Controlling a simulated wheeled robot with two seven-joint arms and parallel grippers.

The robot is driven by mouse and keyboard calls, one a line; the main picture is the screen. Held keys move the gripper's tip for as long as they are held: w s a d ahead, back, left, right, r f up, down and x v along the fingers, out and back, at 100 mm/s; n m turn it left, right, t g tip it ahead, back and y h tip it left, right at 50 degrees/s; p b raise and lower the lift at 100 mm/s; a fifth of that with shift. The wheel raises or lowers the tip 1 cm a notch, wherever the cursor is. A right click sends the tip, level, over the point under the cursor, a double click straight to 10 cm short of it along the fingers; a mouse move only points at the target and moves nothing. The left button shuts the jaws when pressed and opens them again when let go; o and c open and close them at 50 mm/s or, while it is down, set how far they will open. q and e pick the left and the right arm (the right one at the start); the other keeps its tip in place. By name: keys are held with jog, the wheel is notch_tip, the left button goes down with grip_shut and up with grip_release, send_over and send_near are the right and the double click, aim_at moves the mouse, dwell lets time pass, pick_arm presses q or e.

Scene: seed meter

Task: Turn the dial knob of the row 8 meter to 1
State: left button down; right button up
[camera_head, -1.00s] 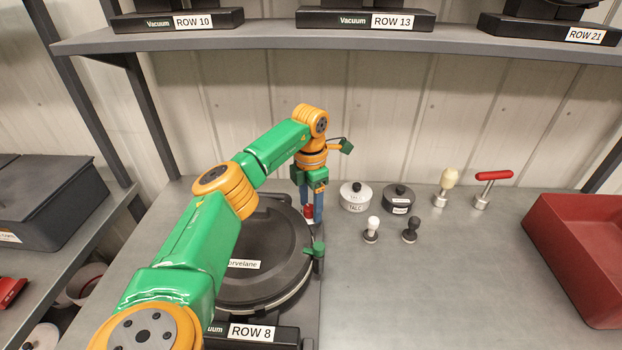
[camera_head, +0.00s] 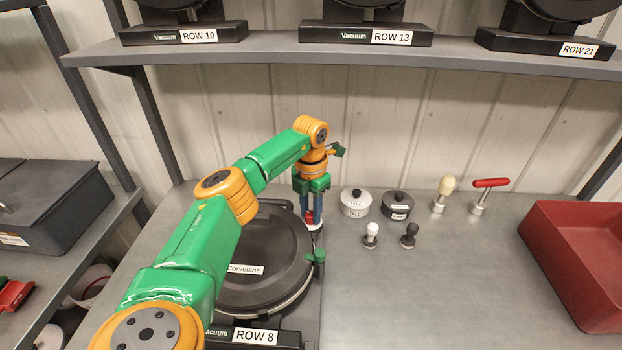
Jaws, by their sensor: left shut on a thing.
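The row 8 meter is a dark round unit (camera_head: 265,270) on the bench, with a "Corvelane" label on its lid and a ROW 8 label (camera_head: 255,336) on its base. A small red dial knob (camera_head: 309,216) shows at its back right. My left gripper (camera_head: 311,212) points down there and is shut on the red knob; its fingers partly hide the knob. The dial's numbers cannot be read. A green lever (camera_head: 317,257) stands on the meter's right edge. My left arm covers the meter's left part. My right gripper is not in view.
Right of the meter stand a white TALC pot (camera_head: 355,203), a dark lidded pot (camera_head: 397,205), two small stampers and two tools with cream and red handles. A red bin (camera_head: 575,255) is at the right. A shelf (camera_head: 370,58) with other meters crosses above.

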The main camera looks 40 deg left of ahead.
aim_at(311, 214)
pick_arm(q)
jog(key=shift+n+p, duration=0.5)
jog(key=shift+n, duration=0.6)
jog(key=c, duration=0.6)
grip_release()
jog(key=shift+r, duration=0.1)
notch_tip(311, 214, up, 6)
jog(key=shift+r+b, duration=0.1)
jog(key=shift+b, duration=0.75)
jog(key=shift+r, duration=0.4)
